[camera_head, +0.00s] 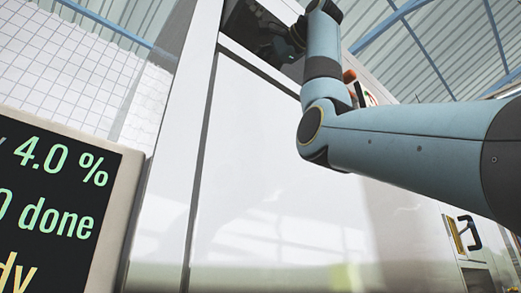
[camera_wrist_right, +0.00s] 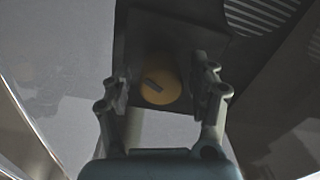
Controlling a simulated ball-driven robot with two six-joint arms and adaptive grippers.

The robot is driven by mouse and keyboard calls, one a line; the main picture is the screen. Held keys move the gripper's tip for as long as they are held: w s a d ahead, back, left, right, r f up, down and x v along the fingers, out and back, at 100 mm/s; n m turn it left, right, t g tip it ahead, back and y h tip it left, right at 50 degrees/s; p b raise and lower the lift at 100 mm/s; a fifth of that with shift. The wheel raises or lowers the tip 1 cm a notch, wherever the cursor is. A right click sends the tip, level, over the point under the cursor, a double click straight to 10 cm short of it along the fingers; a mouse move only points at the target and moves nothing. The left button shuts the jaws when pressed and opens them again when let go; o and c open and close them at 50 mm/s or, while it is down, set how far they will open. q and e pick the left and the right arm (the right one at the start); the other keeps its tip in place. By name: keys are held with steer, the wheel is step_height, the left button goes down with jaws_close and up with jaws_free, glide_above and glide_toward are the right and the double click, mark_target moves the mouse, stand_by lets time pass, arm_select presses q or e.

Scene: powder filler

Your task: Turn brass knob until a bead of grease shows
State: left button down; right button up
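The brass knob (camera_wrist_right: 161,85) shows in the right wrist view as a round yellow-brown disc with a dark slot across its face. It sits on a dark mount. My right gripper (camera_wrist_right: 160,82) has its two fingers apart, one on each side of the knob. I cannot tell whether the fingers touch it. No bead of grease is visible. In the head view my right arm reaches up to a dark opening high in the white machine, and the gripper there (camera_head: 283,42) is small and in shadow. My left gripper is in neither view.
The white machine panel (camera_head: 285,180) fills the middle of the head view. A display (camera_head: 55,200) with green text stands at the left. Orange and red controls (camera_head: 351,77) sit beside my right arm. A door handle (camera_head: 468,232) is at the lower right.

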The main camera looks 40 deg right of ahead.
steer(key=s, duration=0.7)
steer(key=shift+s+d, duration=0.2)
steer(key=shift+d, duration=0.1)
